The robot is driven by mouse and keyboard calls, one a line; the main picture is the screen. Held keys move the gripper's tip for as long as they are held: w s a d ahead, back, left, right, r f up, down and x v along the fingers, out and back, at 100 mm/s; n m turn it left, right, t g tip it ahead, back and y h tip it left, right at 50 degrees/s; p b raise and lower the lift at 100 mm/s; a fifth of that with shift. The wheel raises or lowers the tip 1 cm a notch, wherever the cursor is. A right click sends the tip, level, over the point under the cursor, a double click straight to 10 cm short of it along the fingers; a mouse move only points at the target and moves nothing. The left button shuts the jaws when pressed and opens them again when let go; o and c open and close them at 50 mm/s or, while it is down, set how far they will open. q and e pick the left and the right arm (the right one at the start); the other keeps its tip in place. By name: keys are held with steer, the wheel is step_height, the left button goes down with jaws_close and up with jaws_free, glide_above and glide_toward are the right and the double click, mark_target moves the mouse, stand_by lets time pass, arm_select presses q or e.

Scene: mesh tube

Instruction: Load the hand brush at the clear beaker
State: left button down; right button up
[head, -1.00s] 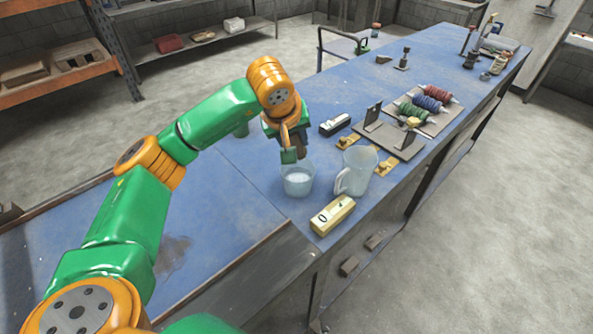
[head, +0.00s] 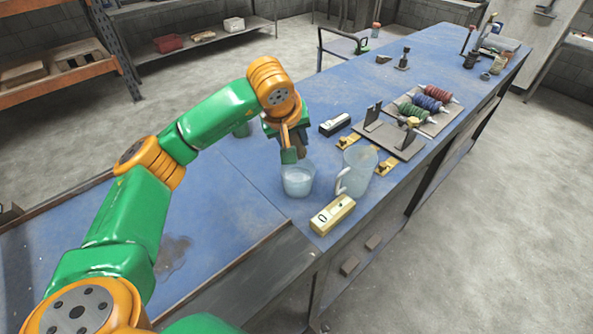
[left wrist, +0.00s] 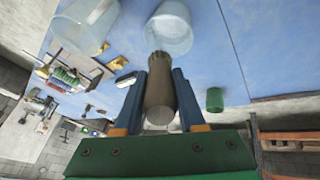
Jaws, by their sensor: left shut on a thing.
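My left gripper (head: 290,152) is above the far left side of the clear beaker (head: 298,181). In the left wrist view its two blue fingers (left wrist: 160,75) are shut on the hand brush (left wrist: 160,98), a grey-brown cylinder with a fringed tip pointing away from the gripper. In the head view the brush is mostly hidden by the gripper. The beaker holds some pale liquid and stands upright on the blue bench; it also shows in the left wrist view (left wrist: 172,28), just beyond the brush tip. I cannot tell whether the tip touches the beaker. My right gripper is not in view.
A clear jug (head: 357,172) stands close right of the beaker, and a yellow box (head: 332,215) lies in front. A black-and-white device (head: 335,124), a metal stand (head: 392,138) and thread spools (head: 430,103) are farther back. A green cup (left wrist: 215,99) stands behind the arm.

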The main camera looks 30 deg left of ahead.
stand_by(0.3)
arm_select(q)
step_height(320, 180, up, 4)
steer(key=p, duration=0.3)
steer(key=shift+r+p, duration=0.2)
steer(key=shift+p, duration=0.2)
steer(key=shift+f, duration=0.15)
